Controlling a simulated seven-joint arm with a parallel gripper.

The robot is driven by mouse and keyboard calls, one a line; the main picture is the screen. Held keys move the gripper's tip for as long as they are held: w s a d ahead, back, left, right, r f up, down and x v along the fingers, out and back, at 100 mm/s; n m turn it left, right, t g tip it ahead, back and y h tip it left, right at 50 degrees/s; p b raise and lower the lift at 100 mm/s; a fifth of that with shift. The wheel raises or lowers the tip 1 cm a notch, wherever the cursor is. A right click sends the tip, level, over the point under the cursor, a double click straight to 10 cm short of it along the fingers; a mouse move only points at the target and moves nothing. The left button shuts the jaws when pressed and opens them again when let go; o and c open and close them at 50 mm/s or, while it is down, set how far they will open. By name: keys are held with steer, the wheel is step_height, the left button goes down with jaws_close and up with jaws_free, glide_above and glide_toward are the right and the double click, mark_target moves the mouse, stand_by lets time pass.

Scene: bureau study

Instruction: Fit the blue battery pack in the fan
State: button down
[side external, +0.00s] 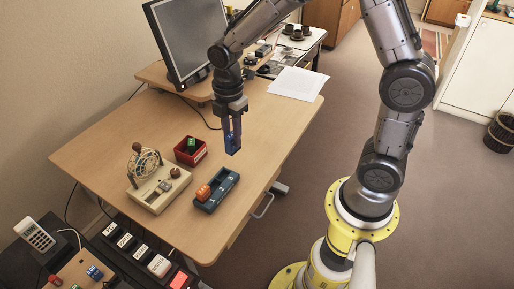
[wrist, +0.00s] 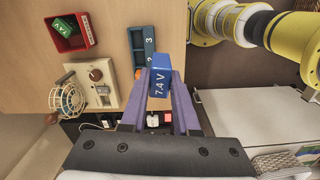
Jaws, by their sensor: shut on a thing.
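My gripper (side external: 232,148) is shut on the blue battery pack (wrist: 161,82), marked "7.4 V", and holds it up in the air above the table, apart from everything else. In the side view the pack (side external: 233,141) hangs between the fingertips, to the right of the fan. The fan (side external: 156,190) has a beige base with a round wire cage and a brown knob, and stands on the table's left part. It also shows at left in the wrist view (wrist: 92,103), with a small grey part on its base that may be the battery bay; I cannot tell.
A red box (side external: 201,155) holding a green pack (side external: 191,144) stands behind the fan. A blue tray (side external: 226,186) with an orange pack (side external: 203,193) lies right of it; its slots marked 2 and 3 look empty. A monitor (side external: 188,38) and papers (side external: 297,83) are farther back.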

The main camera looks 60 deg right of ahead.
steer(key=w+a, duration=0.4)
steer(key=w, duration=0.6)
steer(key=n, duration=0.1)
glide_above(149, 190)
steer(key=s, duration=0.2)
step_height(149, 190, down, 6)
steer(key=shift+s+a+f, duration=0.15)
steer(key=shift+a+f, duration=0.1)
steer(key=shift+f, duration=0.9)
steer(key=shift+s+a+f, duration=0.1)
steer(key=shift+a+f, duration=0.1)
steer(key=shift+f, duration=0.9)
steer(key=shift+s+a+f, duration=0.15)
steer(key=shift+a+f, duration=0.1)
steer(key=shift+f, duration=0.9)
steer(key=shift+f, duration=1.65)
steer(key=c, duration=0.6)
jaws_free()
steer(key=shift+o, duration=0.4)
